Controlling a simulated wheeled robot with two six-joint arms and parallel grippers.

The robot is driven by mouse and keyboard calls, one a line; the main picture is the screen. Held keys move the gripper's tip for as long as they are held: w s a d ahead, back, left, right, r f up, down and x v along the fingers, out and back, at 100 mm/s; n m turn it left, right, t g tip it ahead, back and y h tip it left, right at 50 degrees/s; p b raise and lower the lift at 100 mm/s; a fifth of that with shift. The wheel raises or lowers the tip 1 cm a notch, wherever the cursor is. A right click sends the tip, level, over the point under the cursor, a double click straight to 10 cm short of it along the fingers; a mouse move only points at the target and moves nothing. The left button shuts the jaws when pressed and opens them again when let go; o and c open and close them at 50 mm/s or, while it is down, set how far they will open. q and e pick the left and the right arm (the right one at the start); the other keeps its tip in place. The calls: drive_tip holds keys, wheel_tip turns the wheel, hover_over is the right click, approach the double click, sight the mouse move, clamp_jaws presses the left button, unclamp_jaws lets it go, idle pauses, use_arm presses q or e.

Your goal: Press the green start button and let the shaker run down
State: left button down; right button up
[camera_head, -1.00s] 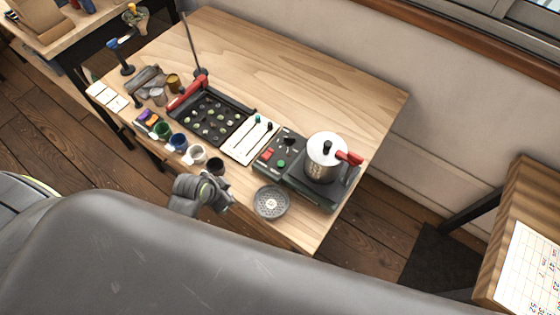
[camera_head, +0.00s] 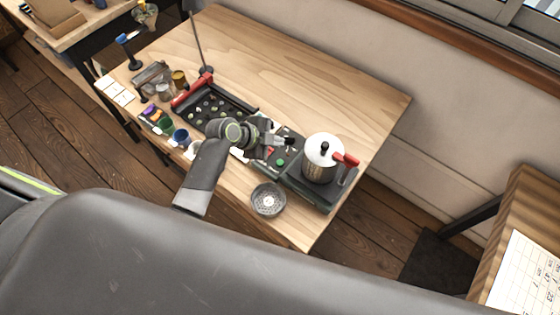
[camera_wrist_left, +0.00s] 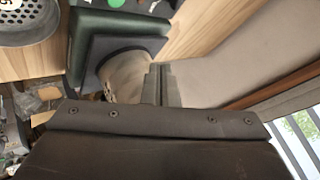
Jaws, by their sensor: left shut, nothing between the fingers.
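The green start button (camera_head: 280,162) is on the dark control panel of the shaker base (camera_head: 325,204), with a red button (camera_head: 269,152) beside it. The metal shaker pot (camera_head: 318,172), with a white lid and red handle, stands upright on the base. It is partly visible in the left wrist view (camera_wrist_left: 122,78), behind my fingers. My left gripper (camera_head: 291,142) is shut and empty over the far part of the panel, beyond the green button. Its closed fingers also show in the wrist view (camera_wrist_left: 160,80). I cannot tell its height above the panel. My right gripper is not in view.
A round perforated dish (camera_head: 268,199) sits near the front edge. A black tray (camera_head: 190,117) with a red bar, several coloured cups and a thin upright rod (camera_head: 197,42) are to the left. The back right of the table is clear.

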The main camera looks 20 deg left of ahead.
sight(277, 164)
use_arm(q)
wheel_tip(277, 164, down, 9)
drive_tip(key=b, duration=0.7)
drive_tip(key=shift+b, duration=0.3)
idle(1.8)
drive_tip(key=shift+f+b, duration=0.35)
